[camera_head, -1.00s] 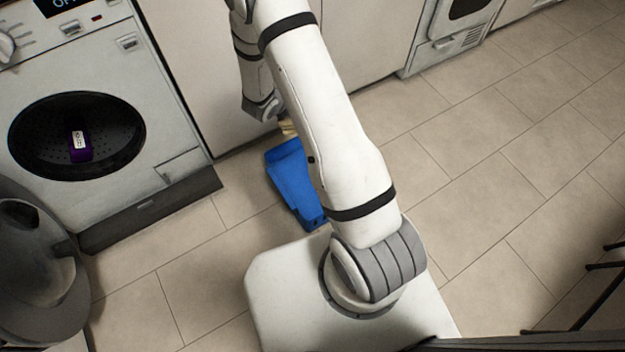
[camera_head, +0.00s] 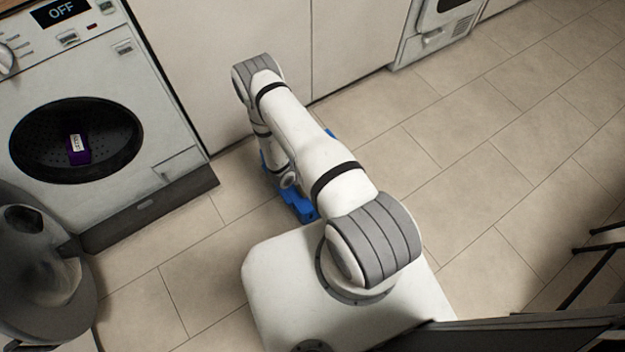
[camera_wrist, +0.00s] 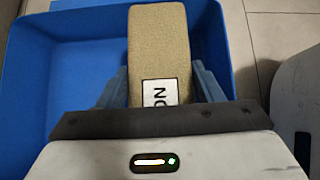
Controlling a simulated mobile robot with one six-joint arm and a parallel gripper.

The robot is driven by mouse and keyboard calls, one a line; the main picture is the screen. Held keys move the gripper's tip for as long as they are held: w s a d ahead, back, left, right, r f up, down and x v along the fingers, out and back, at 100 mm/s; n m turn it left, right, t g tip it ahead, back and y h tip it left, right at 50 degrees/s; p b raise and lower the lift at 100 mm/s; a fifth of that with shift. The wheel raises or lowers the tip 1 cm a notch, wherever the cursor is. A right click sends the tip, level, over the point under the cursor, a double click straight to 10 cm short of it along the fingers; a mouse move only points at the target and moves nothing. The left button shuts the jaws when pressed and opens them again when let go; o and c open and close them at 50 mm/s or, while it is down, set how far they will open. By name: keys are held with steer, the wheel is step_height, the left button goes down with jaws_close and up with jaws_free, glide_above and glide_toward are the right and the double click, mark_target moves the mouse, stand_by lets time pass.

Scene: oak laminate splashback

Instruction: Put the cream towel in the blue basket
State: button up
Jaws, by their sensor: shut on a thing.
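The cream towel (camera_wrist: 157,45) is a tan, folded block with a white label in dark letters. In the wrist view my gripper (camera_wrist: 159,85) is shut on it, with a blue finger on each side. The towel is over the open blue basket (camera_wrist: 62,75), nearer its right side; I cannot tell whether it touches the bottom. In the head view the blue basket (camera_head: 299,204) is on the floor in front of my base, mostly covered by my arm. The towel and my gripper are hidden there.
A grey rounded object (camera_head: 40,275) is at lower left. White cabinet fronts (camera_head: 230,70) run behind the basket.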

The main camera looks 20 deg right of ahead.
steer(key=shift+f+b, duration=1.1)
steer(key=shift+f, duration=2.5)
steer(key=shift+f, duration=0.2)
steer(key=o, duration=1.1)
